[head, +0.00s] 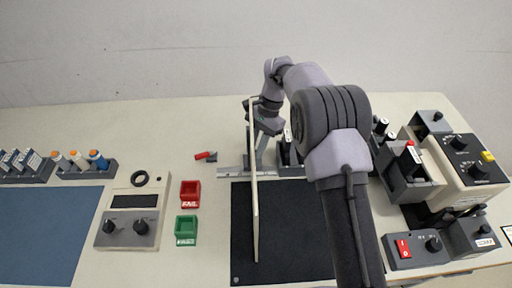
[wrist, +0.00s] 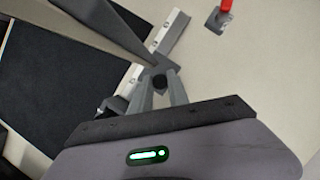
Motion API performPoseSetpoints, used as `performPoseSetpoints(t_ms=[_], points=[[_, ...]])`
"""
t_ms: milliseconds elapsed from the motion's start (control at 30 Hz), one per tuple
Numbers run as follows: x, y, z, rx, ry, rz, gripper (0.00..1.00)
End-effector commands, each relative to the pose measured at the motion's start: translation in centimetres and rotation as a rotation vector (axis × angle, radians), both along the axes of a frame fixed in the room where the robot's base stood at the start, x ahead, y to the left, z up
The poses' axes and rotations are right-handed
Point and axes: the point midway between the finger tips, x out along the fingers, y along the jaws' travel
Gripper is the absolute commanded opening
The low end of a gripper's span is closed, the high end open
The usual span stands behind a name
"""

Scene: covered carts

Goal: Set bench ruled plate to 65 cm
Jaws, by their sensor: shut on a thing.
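A tall pale plate (head: 254,200) stands nearly edge-on over the black mat, and its ruled face and any numbers are not readable. A light rail (head: 232,172) runs along the mat's back edge; it also shows in the wrist view (wrist: 174,30). In the wrist view my gripper (wrist: 160,84) is shut on a small dark knob (wrist: 160,82) beside the rail. A grey bar (wrist: 105,28), perhaps the plate, reaches from the upper left to the fingertips.
The black mat (head: 290,225) lies below the plate. Left are red (head: 190,193) and green (head: 186,230) bins and a meter box (head: 130,215). A small red-handled item (head: 205,156) lies near the rail. Boxes with knobs (head: 465,160) crowd the right.

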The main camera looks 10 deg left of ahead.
Motion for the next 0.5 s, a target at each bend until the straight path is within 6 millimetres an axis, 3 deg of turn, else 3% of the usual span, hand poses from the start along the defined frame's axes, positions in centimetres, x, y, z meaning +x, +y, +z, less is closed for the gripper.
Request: performPoseSetpoints(t_ms=[233,500], points=[[-0.2,0.9,0.1,0.001,0.001,0.003,0.00],[-1.7,6.6,0.2,0.001,0.000,0.004,0.00]])
